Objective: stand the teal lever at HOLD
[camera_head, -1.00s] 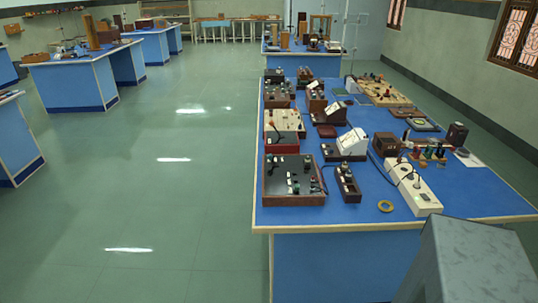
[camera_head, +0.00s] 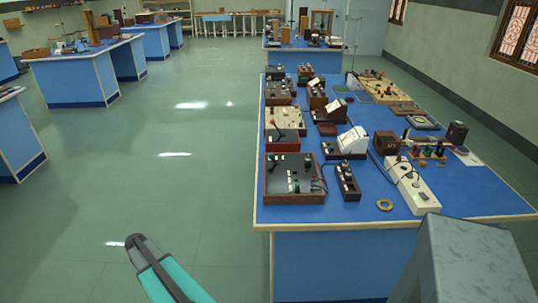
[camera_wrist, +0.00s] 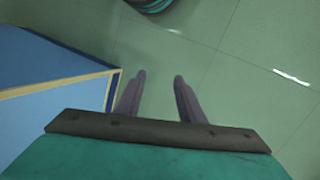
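I cannot make out the teal lever or a HOLD mark in either view. Small switches and knobs on the dark panel box (camera_head: 293,196) at the near left of the bench are too small to read.
A blue bench side with a pale edge (camera_wrist: 55,90) shows left of my gripper. Open floor (camera_head: 190,220) lies left of the bench.

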